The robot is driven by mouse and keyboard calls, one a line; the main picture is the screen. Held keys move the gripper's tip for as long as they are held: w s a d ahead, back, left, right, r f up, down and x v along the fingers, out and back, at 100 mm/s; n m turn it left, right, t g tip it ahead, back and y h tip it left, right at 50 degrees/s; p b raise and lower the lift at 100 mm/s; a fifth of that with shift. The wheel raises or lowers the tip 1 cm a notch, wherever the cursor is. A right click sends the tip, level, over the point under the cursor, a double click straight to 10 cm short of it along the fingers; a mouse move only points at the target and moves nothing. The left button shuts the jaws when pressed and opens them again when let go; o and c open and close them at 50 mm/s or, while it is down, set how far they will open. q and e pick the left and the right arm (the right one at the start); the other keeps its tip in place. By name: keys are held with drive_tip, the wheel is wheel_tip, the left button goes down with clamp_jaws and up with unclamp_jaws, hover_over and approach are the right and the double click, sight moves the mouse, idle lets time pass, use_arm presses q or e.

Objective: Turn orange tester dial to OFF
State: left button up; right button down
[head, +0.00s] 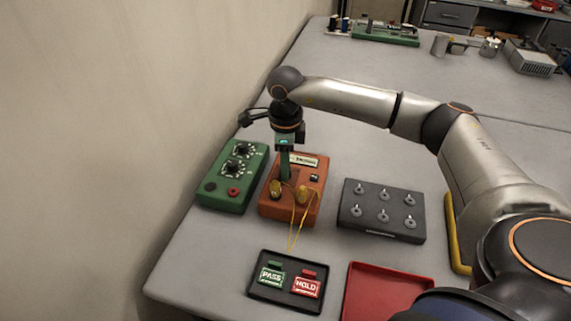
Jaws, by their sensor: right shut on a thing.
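The orange tester (267,208) is a box standing on the grey bench, with a pale label plate (304,161) along its far edge and two brass-coloured posts on its near part. A thin yellow wire runs from the posts and hangs past the front edge. My right gripper (285,178) points straight down at the left far part of the tester's top. It is shut on the dial, which its fingers hide, so I cannot read the dial's setting. My left gripper is out of view.
A green box with black knobs (232,172) stands close on the left. A dark box with several metal switches (382,208) is at the right. In front lie a black tray (262,291) with PASS and HOLD tags and a red tray (388,290). A wall borders the left.

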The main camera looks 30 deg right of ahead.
drive_tip(key=n+b, duration=0.2)
drive_tip(key=n, duration=0.1)
drive_tip(key=shift+f+n, duration=0.1)
drive_tip(key=shift+n, duration=0.2)
drive_tip(key=shift+n+b, duration=1.15)
drive_tip(key=shift+n, duration=0.95)
drive_tip(key=c, duration=0.6)
unclamp_jaws()
drive_tip(key=shift+r, duration=0.2)
wheel_tip(320, 180, up, 12)
drive_tip(key=shift+r+b, duration=0.2)
drive_tip(key=shift+b, duration=0.25)
